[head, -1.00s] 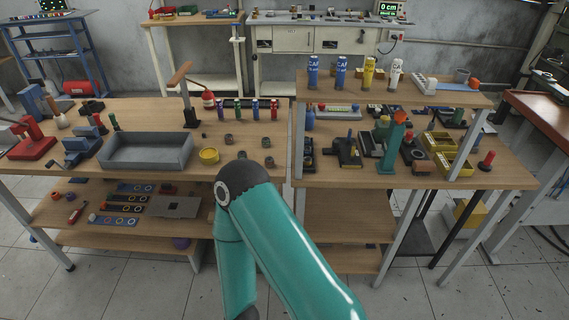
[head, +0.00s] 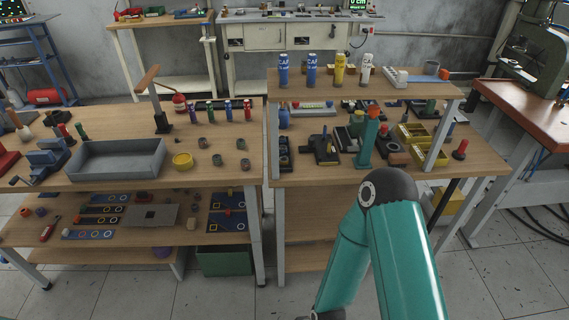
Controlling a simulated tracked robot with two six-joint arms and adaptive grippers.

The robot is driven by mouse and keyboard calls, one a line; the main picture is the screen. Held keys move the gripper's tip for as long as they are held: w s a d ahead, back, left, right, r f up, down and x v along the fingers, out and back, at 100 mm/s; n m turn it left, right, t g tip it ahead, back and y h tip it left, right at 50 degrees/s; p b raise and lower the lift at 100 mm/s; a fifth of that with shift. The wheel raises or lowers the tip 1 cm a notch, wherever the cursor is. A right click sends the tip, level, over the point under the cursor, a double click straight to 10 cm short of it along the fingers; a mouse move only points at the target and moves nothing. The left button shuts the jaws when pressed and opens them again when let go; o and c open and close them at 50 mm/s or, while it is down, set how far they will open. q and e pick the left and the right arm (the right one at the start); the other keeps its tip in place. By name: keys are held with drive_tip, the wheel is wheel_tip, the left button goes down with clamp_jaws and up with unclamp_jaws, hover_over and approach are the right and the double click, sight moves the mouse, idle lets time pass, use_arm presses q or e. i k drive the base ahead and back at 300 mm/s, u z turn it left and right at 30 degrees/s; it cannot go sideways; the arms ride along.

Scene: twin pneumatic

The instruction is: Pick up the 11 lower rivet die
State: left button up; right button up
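I cannot tell which thing is the 11 lower rivet die; no readable label shows. Several small dark grey round parts stand on the left bench top (head: 110,182), among them a ring-like part (head: 217,160), another (head: 203,143) and one farther right (head: 241,144). Whether any is the die, I cannot tell. My teal arm (head: 405,250) rises from the bottom right with its dark elbow in front of the right bench. No gripper shows in the view, and I cannot see what either holds.
A grey tray (head: 116,176) and a yellow ring-shaped container (head: 182,160) are on the left bench. The right bench carries a teal press (head: 367,140), yellow bins (head: 412,134) and an upper shelf (head: 350,89) with cans. Open floor (head: 140,300) lies in front.

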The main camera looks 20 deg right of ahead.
sight(244, 162)
drive_tip(key=z, duration=0.2)
drive_tip(key=i, duration=1)
drive_tip(key=u, duration=0.1)
